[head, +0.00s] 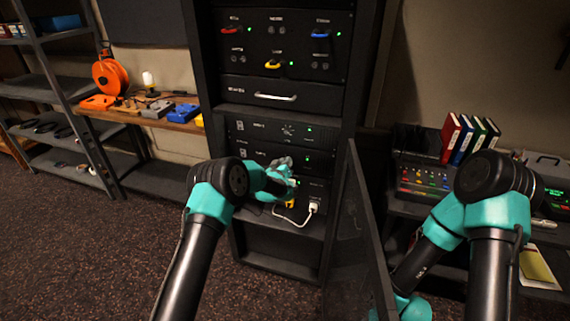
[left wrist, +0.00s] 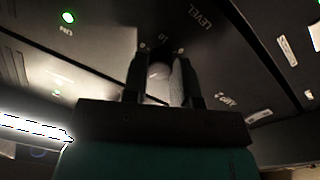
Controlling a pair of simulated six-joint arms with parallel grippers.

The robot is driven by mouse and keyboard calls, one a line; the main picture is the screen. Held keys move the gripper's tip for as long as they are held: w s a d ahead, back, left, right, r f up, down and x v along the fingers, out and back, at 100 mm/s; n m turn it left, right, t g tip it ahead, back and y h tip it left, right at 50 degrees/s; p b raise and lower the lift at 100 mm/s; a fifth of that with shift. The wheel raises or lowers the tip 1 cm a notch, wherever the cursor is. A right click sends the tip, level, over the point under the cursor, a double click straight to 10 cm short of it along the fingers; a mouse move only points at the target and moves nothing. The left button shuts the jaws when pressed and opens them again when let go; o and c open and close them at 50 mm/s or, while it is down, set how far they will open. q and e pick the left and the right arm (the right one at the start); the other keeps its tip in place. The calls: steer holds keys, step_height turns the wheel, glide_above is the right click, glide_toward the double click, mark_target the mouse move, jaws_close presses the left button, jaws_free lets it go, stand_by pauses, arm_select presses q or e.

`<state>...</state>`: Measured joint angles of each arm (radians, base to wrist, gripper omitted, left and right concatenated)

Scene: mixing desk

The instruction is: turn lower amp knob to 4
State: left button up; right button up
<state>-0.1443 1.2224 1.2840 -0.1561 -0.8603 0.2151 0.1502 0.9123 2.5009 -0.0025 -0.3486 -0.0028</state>
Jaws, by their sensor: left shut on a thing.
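The lower amp's panel (head: 314,160) is a dark front in the equipment rack, below the amp panel with a dialled knob (head: 287,131). My left gripper (head: 287,172) is at the rack front, over the lower amp's knob. The words LEVEL and 10 show on the panel beyond the fingertips. The knob's pointer and most of its scale are hidden, so I cannot read its setting. Only my right arm's links show; its gripper is out of view.
A dark door (head: 355,235) stands open at the rack's right side. A white plug (head: 313,206) and its cable are below the gripper. Shelves and a workbench (head: 150,118) are on the left.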

arm_select(q)
steer(key=n, duration=0.9)
steer(key=shift+y, duration=0.3)
stand_by(0.3)
steer(key=o, duration=0.9)
steer(key=shift+t, duration=0.3)
steer(key=shift+o, duration=0.2)
steer(key=v, duration=1.7)
steer(key=shift+s, duration=0.2)
